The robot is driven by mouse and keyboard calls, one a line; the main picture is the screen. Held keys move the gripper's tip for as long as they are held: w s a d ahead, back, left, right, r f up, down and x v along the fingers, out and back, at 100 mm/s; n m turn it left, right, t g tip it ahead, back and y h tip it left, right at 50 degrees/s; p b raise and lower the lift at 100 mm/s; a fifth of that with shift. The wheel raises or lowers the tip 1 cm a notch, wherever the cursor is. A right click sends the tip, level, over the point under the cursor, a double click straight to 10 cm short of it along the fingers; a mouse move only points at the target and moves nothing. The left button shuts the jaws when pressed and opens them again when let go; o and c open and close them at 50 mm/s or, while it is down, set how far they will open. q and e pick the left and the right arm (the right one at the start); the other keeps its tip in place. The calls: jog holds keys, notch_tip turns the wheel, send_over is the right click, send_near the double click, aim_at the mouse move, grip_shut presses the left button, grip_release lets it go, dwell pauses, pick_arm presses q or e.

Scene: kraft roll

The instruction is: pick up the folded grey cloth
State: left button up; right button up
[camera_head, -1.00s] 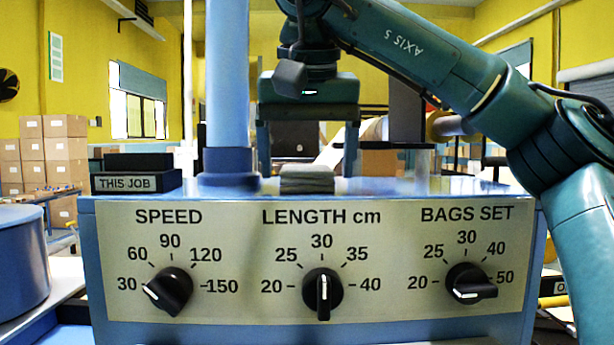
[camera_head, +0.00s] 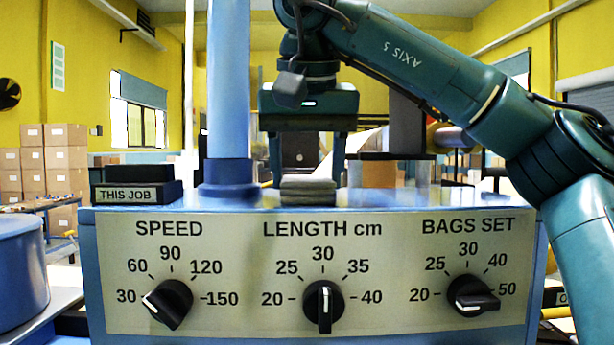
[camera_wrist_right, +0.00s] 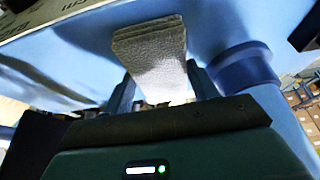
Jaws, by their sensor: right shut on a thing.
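The folded grey cloth (camera_head: 308,191) lies in a small flat stack on top of the blue machine box, behind the LENGTH cm dial. It also shows in the right wrist view (camera_wrist_right: 150,52), its layered edge at the top. My right gripper (camera_head: 307,181) points down over it, one finger at each side, and is shut on the cloth. In the right wrist view the fingers (camera_wrist_right: 160,92) reach to either side of the cloth. The cloth seems still down on the box top. My left gripper is in neither view.
A blue post (camera_head: 228,100) rises from the box top, left of the cloth. A black THIS JOB block (camera_head: 137,190) stands further left. The dial panel (camera_head: 245,300) fronts the box. A blue drum (camera_head: 18,265) is at far left.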

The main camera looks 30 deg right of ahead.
aim_at(307, 178)
notch_tip(307, 178, up, 10)
dwell(0.7)
